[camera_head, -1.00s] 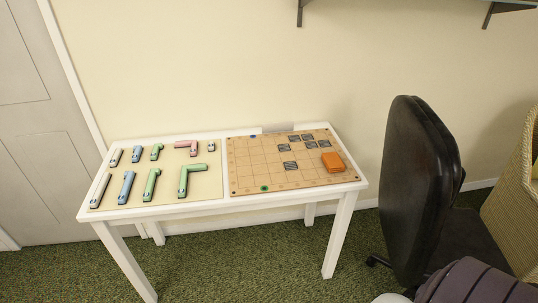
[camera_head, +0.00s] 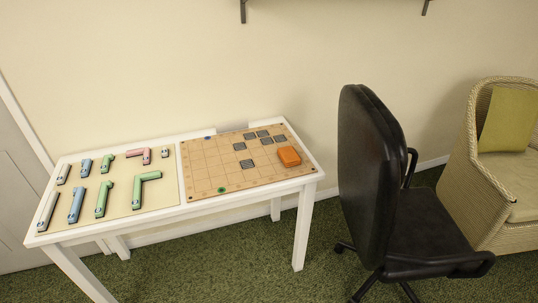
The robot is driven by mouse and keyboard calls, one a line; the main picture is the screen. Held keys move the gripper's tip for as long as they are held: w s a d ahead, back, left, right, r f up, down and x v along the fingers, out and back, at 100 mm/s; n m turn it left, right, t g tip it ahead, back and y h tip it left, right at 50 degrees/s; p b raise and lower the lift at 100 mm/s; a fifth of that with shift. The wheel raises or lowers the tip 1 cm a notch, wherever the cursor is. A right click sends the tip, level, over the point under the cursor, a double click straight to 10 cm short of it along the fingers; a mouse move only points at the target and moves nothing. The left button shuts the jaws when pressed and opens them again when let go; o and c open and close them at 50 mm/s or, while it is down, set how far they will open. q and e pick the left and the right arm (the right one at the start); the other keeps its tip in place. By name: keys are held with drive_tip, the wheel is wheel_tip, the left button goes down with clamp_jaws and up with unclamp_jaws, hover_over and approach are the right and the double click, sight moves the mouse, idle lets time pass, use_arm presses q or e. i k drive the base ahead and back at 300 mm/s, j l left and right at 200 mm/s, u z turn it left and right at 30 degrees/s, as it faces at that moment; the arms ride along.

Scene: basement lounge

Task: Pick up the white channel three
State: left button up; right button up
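A long white channel piece (camera_head: 48,211) lies at the front left of the cream mat (camera_head: 150,205) on the white table (camera_head: 245,204). It is the longest white piece there. A shorter white piece (camera_head: 63,174) lies behind it, and a very small whitish piece (camera_head: 164,152) lies at the mat's back right. Blue pieces (camera_head: 76,202), green pieces (camera_head: 104,198) and a pink angled piece (camera_head: 146,155) share the mat. No piece is held in view. Neither of my grippers is in view.
A gridded wooden board (camera_head: 205,172) with several grey tiles (camera_head: 239,146) and an orange block (camera_head: 289,156) fills the table's right half. A black office chair (camera_head: 366,190) stands right of the table, with a wicker armchair (camera_head: 470,190) beyond. Green carpet (camera_head: 240,265) lies in front.

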sight(43, 224)
drive_tip(key=u, duration=1.45)
drive_tip(key=i+l, duration=0.2)
drive_tip(key=l, duration=0.2)
drive_tip(key=i+l, duration=0.15)
drive_tip(key=l, duration=0.2)
drive_tip(key=i+l, duration=0.2)
drive_tip(key=l, duration=0.2)
